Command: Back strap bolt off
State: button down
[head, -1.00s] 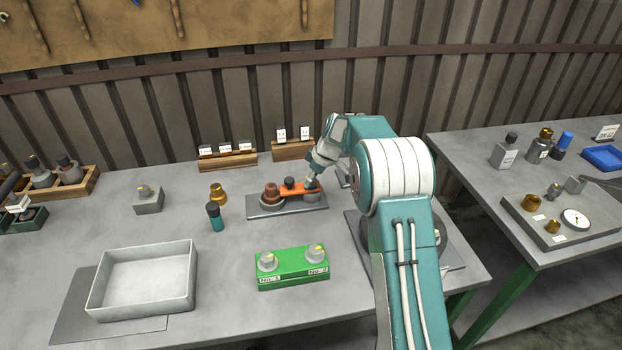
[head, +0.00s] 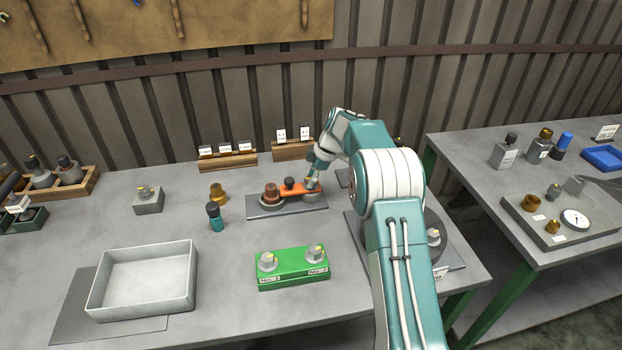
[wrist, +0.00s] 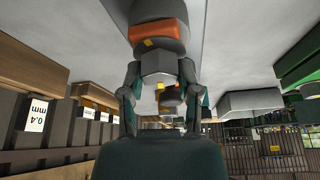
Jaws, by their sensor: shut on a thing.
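The orange strap (head: 301,189) lies over a brown-capped part and a grey part on a grey base plate (head: 262,212). A dark knob (head: 289,183) stands near its middle. At the strap's right end, a grey hex bolt with a yellow mark (head: 312,182) sits on top. My gripper (head: 317,173) reaches it from behind and to the right. In the wrist view, my gripper (wrist: 160,98) is shut on the grey bolt head (wrist: 158,65), one finger on each side. The orange strap (wrist: 158,35) is right against the bolt. The bolt's shank is hidden.
A green block with two knobs (head: 292,275) and a pale tray (head: 103,281) stand in front. A teal-bodied bottle (head: 215,217) and brass part (head: 218,193) are left of the plate. Labelled wooden racks (head: 228,162) stand behind. Bench between tray and green block is clear.

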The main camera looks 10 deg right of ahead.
jog(key=shift+d+f, duration=0.1)
jog(key=shift+f, duration=0.05)
jog(key=shift+c, duration=1.6)
grip_release()
jog(key=v, duration=1.2)
jog(key=shift+w, duration=0.15)
